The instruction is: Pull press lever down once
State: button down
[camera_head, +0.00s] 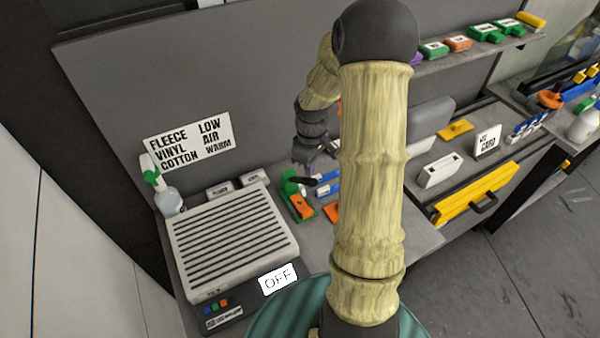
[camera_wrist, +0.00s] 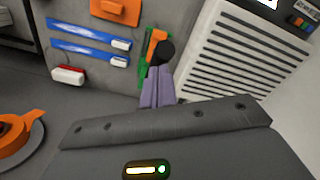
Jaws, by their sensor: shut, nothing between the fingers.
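The small press (camera_head: 291,188), with green and orange parts, stands on the grey bench right of the slatted unit. A dark lever end (camera_head: 304,181) shows on it, close to my gripper (camera_head: 311,171). In the wrist view, the press (camera_wrist: 146,66) lies just beyond my purple fingers (camera_wrist: 158,72), and the round black knob (camera_wrist: 166,50) is right at their tips. The fingers are together with nothing between them. I cannot tell whether they touch the knob. My arm hides part of the bench in the head view.
The slatted white unit (camera_head: 232,240) stands left of the press, with a spray bottle (camera_head: 168,198) behind it. Blue-handled tools (camera_wrist: 92,45) and an orange piece (camera_wrist: 116,10) lie beside the press. A shelf (camera_head: 440,60) hangs on the back panel.

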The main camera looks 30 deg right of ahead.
jog(key=shift+r+p, duration=1.15)
jog(key=shift+r, duration=0.55)
jog(key=shift+f, duration=0.1)
jog(key=shift+a+b, duration=0.3)
jog(key=s+a+m+t+b, duration=0.2)
jog(key=s+a+m+b, duration=0.4)
jog(key=s+a, duration=0.6)
jog(key=shift+s+a+f+t+b, duration=0.25)
jog(key=shift+a+b, duration=0.25)
jog(key=shift+b, duration=0.75)
